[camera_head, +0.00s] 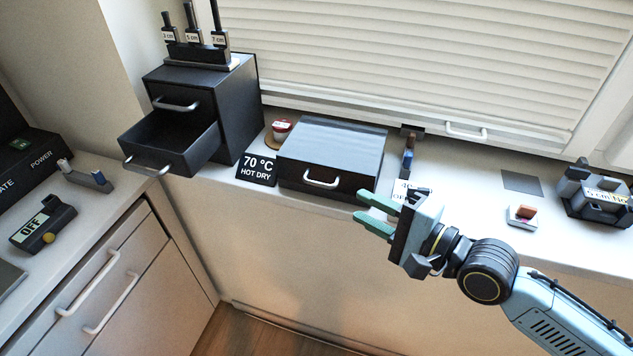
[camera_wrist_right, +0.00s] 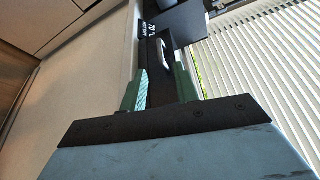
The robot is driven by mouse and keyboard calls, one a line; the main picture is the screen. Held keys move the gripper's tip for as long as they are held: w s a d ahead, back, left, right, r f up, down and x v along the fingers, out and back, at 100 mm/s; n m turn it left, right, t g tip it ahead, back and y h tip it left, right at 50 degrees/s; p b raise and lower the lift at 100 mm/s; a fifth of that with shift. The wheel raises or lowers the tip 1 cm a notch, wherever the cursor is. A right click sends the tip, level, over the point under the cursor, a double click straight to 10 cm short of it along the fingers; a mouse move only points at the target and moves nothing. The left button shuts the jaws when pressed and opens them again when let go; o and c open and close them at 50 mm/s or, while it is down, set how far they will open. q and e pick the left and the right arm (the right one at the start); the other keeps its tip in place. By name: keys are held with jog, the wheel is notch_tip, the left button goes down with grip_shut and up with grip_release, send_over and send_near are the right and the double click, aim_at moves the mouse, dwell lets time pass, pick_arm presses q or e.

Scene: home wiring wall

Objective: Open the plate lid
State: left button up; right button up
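The plate lid (camera_head: 332,146) is a dark, flat box-like cover on the white counter, with a silver handle (camera_head: 321,180) on its front. It looks shut. My right gripper (camera_head: 361,205) is open and empty, its green fingers pointing left, in front of and to the right of the handle and apart from it. In the right wrist view the handle (camera_wrist_right: 164,56) shows ahead, between and beyond the two fingertips (camera_wrist_right: 159,77). My left gripper is not in view.
A "70 °C HOT DRY" sign (camera_head: 257,169) stands left of the lid. A dark cabinet (camera_head: 236,108) with an open drawer (camera_head: 170,142) is further left. A shutter (camera_head: 430,60) rises behind.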

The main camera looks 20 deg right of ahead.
aim_at(317, 182)
jog(key=x, duration=1.1)
jog(key=shift+w+a, duration=0.15)
jog(key=shift+w, duration=0.25)
jog(key=shift+f, duration=0.1)
grip_shut()
